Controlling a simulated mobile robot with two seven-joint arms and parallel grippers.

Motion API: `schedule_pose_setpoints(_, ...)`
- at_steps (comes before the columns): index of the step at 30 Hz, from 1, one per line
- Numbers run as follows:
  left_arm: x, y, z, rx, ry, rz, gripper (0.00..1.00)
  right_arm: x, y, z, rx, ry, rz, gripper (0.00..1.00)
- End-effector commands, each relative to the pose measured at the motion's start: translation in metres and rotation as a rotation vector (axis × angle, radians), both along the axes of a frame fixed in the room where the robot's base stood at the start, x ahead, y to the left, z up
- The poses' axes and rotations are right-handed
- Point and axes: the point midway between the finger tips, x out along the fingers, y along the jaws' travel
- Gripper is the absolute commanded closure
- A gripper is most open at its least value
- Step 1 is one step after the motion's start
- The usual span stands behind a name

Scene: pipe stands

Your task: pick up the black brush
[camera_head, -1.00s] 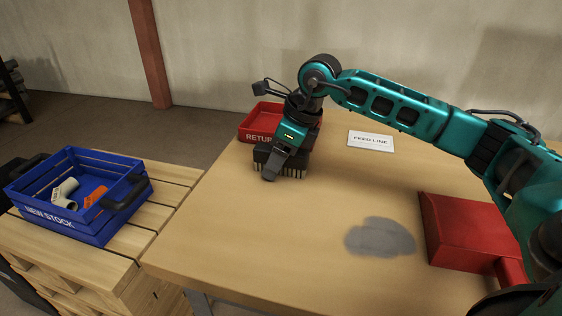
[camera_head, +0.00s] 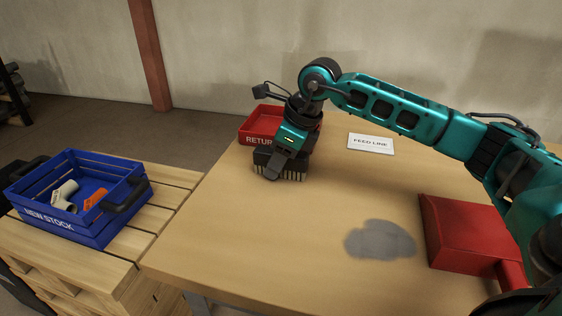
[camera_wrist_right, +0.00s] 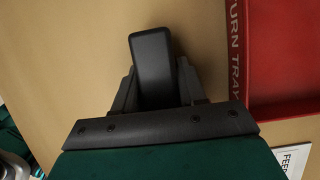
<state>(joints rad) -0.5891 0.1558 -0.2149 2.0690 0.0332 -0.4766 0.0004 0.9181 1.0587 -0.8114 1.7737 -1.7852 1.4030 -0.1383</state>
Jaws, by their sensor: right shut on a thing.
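The black brush (camera_head: 294,174) has a dark body with pale bristles pointing down. It is at the far left of the table, in front of the red return tray. My right gripper (camera_head: 277,172) reaches down over the brush and is shut on it. The finger hides part of the brush. I cannot tell whether the bristles touch the table. In the right wrist view a dark block, seemingly the brush's upper part (camera_wrist_right: 150,62), sits between the fingers of my right gripper (camera_wrist_right: 155,85). My left gripper is not in view.
The red return tray (camera_head: 256,127) stands just behind the brush. A white "FEED LINE" card (camera_head: 370,143) lies to the right. A grey patch (camera_head: 380,240) marks the table near a red dustpan-like object (camera_head: 465,235). A blue crate (camera_head: 105,232) with pipe pieces stands on a pallet at left.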

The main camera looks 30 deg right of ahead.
Motion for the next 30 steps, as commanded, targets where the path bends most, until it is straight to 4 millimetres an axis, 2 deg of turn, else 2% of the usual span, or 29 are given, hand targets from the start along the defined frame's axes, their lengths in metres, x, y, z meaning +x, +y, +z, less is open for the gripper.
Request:
schedule_pose_setpoints(1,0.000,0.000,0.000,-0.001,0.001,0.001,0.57,0.000,0.000,0.000,-0.001,0.001,0.000,0.85)
schedule_pose_setpoints(3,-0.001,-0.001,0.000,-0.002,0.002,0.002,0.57,0.000,0.000,0.000,-0.001,0.001,0.000,0.91)
schedule_pose_setpoints(11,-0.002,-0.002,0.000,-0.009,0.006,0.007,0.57,0.000,0.000,0.001,0.000,0.000,0.000,0.92)
schedule_pose_setpoints(17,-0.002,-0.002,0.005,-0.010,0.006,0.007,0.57,0.000,0.000,0.018,0.001,-0.002,0.001,0.92)
schedule_pose_setpoints(20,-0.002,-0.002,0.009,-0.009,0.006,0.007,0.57,0.001,0.000,0.038,0.001,-0.004,0.000,0.92)
schedule_pose_setpoints(30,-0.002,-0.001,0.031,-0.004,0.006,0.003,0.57,0.001,0.001,0.138,0.002,-0.006,0.001,0.92)
